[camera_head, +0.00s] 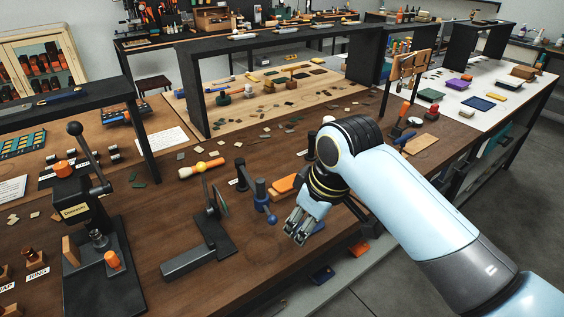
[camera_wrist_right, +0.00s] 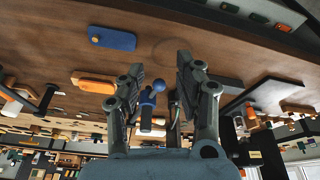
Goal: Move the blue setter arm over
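The blue setter arm (camera_head: 262,197) sits on a dark upright post near the front edge of the brown bench, with a blue ball at its end. In the right wrist view the blue setter arm (camera_wrist_right: 147,98) shows between my fingers, its ball uppermost. My right gripper (camera_head: 298,237) is just right of the ball and points down. In the wrist view the right gripper (camera_wrist_right: 160,66) has its fingers apart with nothing held between them. I cannot tell whether a finger touches the ball. My left gripper is not in view.
A black stand (camera_head: 208,243) with an upright plate is left of the setter. A black press (camera_head: 100,258) stands farther left. An orange block (camera_head: 285,184) lies behind the gripper. A yellow-handled tool (camera_head: 203,168) lies behind. Bare bench lies around the setter's front.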

